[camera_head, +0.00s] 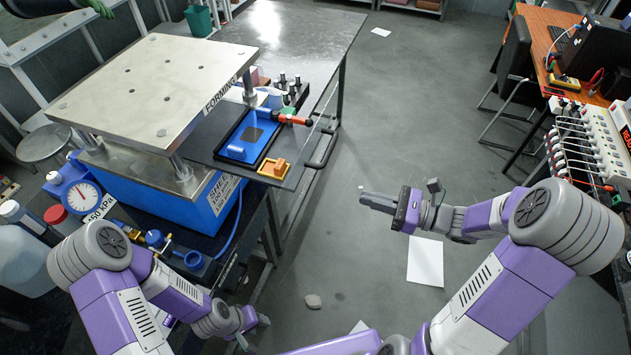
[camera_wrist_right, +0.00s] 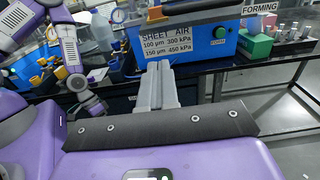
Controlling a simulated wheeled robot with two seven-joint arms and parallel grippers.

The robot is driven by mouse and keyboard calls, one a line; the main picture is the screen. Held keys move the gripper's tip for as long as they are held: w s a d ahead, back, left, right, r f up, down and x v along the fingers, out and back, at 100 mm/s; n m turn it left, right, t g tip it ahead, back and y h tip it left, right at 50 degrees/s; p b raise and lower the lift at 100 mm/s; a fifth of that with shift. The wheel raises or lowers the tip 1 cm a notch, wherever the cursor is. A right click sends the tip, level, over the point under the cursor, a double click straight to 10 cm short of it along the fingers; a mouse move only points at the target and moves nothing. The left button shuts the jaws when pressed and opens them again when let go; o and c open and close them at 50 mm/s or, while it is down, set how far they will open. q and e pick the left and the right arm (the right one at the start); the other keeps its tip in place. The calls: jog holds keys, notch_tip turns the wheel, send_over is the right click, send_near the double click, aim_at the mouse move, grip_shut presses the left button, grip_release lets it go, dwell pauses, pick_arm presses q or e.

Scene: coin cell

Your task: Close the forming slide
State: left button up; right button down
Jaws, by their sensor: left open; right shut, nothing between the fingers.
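The forming press has a pale metal top plate (camera_head: 150,85) lettered FORMING and a blue base (camera_head: 205,200). The forming slide (camera_head: 206,136), a dark flat plate, sticks out from under the top plate toward the right. My left gripper (camera_head: 254,332) is open, low in front of the bench.
A round gauge (camera_head: 82,196) and bottles (camera_head: 25,218) crowd the left bench. A steel table (camera_head: 270,35) stands behind the press. An orange bench (camera_head: 545,45) and a white multi-channel unit (camera_head: 600,140) are at right. Open floor lies between the benches.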

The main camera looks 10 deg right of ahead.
jog(key=x, duration=1.3)
jog(key=shift+w+a, duration=0.3)
jog(key=shift+a, duration=0.1)
